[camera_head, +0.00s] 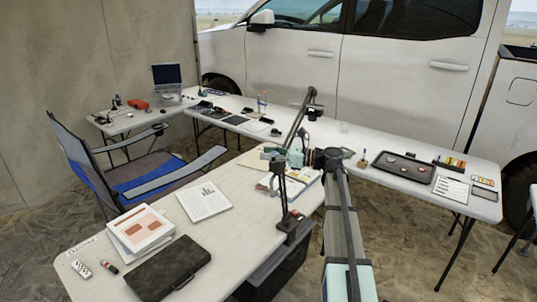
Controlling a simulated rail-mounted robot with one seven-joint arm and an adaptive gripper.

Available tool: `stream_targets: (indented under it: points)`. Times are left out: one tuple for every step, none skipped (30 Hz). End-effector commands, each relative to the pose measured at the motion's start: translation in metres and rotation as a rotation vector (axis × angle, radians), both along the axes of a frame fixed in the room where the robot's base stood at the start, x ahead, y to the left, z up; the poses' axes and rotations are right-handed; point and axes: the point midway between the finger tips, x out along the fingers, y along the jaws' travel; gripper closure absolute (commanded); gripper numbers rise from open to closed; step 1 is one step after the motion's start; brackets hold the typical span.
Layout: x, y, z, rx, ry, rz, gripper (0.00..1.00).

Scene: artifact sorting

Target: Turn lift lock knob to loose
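No lift lock knob can be made out at this size. A slim black stand (284,196) rises from a dark base at the right edge of the near table (235,232). My arm comes up from the bottom of the view, with a dark joint and a teal section.
A folding chair (110,175) stands to the left. A black tray (403,166) lies on the far table, with a white truck (400,80) behind.

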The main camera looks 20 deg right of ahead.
Motion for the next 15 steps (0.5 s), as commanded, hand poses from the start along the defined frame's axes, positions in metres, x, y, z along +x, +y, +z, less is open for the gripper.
stream_targets:
  points:
    - [-0.002,-0.003,0.000,0.000,0.000,-0.001,0.59]
    - [-0.003,-0.005,0.000,0.000,0.000,-0.001,0.59]
    - [-0.005,-0.009,0.000,0.000,0.000,-0.001,0.59]
    - [-0.008,-0.012,0.000,0.000,0.000,-0.001,0.59]
    - [-0.010,-0.016,0.000,0.000,0.000,-0.002,0.59]
    - [-0.013,-0.022,0.000,0.000,0.000,-0.003,0.59]
    - [-0.016,-0.026,0.000,0.000,0.000,-0.003,0.59]
    - [-0.019,-0.031,0.000,0.000,0.000,-0.003,0.59]
    - [-0.023,-0.038,0.000,0.000,0.000,-0.003,0.59]
    - [-0.026,-0.043,0.000,0.000,0.000,-0.004,0.59]
    - [-0.029,-0.048,0.000,0.000,0.000,-0.004,0.59]
    - [-0.034,-0.055,0.000,0.000,0.000,-0.003,0.59]
    - [-0.037,-0.060,0.000,0.000,0.000,-0.004,0.59]
    - [-0.040,-0.065,0.000,0.000,0.000,-0.004,0.59]
    - [-0.043,-0.071,0.000,0.000,0.000,-0.003,0.59]
